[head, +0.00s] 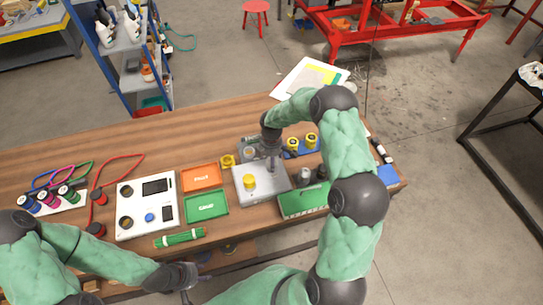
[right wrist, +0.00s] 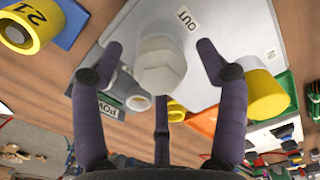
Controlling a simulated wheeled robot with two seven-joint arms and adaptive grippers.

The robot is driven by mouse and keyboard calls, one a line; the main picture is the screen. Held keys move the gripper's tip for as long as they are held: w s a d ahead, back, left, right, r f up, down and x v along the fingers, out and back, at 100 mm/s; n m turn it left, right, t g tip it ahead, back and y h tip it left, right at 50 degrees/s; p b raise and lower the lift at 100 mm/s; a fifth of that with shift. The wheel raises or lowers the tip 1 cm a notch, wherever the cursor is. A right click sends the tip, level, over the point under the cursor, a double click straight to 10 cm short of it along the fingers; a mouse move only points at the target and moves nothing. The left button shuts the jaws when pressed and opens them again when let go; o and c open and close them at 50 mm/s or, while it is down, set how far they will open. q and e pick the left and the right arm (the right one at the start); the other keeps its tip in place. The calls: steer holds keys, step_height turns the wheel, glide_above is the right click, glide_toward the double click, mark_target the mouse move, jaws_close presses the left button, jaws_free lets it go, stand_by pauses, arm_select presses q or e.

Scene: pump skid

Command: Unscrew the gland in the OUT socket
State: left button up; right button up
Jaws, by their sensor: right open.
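The grey box (head: 274,186) stands on the wooden bench in the head view, with a yellow cap (head: 249,182) on its top. In the right wrist view a pale hexagonal gland (right wrist: 160,65) stands on the box's top (right wrist: 235,35), beside the OUT label (right wrist: 184,18). My right gripper (right wrist: 160,72) is open above the box, its fingers spread around the gland; I see no clear contact. In the head view my right gripper (head: 271,164) hides the gland. My left gripper (head: 186,276) is low near the bench's front edge, its fingers too small to judge.
An orange tray (head: 201,177) and a green tray (head: 206,207) lie left of the box. A white panel (head: 147,206) stands farther left. Yellow cylinders (head: 311,140) stand behind. A grey connector (right wrist: 125,92) and the yellow cap (right wrist: 266,96) flank the gland.

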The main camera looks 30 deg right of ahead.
steer(key=c, duration=1.3)
steer(key=shift+o, duration=1)
steer(key=shift+f, duration=0.1)
steer(key=shift+c, duration=0.6)
steer(key=n+p, duration=0.1)
steer(key=n, duration=0.2)
steer(key=shift+s, duration=0.1)
steer(key=n+p, duration=0.1)
steer(key=n, duration=0.5)
steer(key=shift+p, duration=0.4)
steer(key=o, duration=1.2)
